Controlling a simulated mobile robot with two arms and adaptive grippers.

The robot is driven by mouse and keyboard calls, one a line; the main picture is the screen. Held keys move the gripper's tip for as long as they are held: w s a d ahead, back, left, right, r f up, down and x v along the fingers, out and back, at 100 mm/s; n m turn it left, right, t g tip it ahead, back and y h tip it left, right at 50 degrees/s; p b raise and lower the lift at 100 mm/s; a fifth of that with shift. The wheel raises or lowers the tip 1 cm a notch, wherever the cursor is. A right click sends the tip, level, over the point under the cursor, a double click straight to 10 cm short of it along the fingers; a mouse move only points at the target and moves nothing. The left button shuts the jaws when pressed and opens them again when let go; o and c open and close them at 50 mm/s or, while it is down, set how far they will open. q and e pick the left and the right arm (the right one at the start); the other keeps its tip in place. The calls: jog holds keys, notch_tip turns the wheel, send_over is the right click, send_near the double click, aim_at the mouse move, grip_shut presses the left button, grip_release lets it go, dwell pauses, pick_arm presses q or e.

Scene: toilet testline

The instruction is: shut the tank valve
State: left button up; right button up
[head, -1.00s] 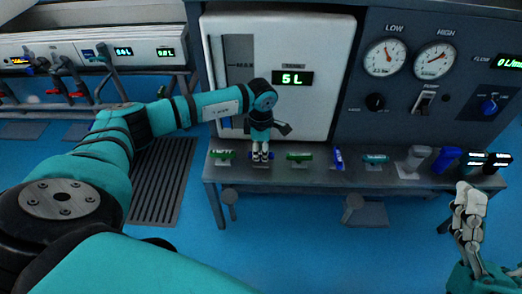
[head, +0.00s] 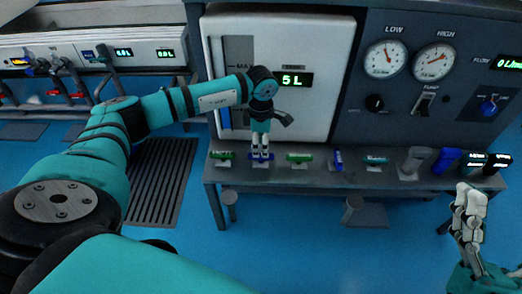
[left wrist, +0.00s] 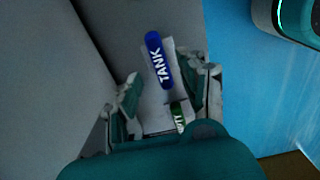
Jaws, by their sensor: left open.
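The tank valve has a blue handle labelled TANK (left wrist: 159,60), seen in the left wrist view. In the head view a blue handle (head: 252,157) lies lengthwise along the bench, just under my left gripper (head: 260,154). My left gripper (left wrist: 171,85) points down and is open. In the wrist view its fingers stand on either side of the handle's line, and the handle is not held. My right gripper (head: 470,192) is at the lower right, away from the bench; its finger gap is unclear.
Green handles (head: 222,155) (head: 299,158) flank the blue one on the grey bench (head: 280,175). The white tank panel (head: 310,35) reads 5 L.

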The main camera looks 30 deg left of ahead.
pick_arm(q)
notch_tip(320, 180, up, 8)
jog(key=shift+r, duration=0.2)
dwell(0.5)
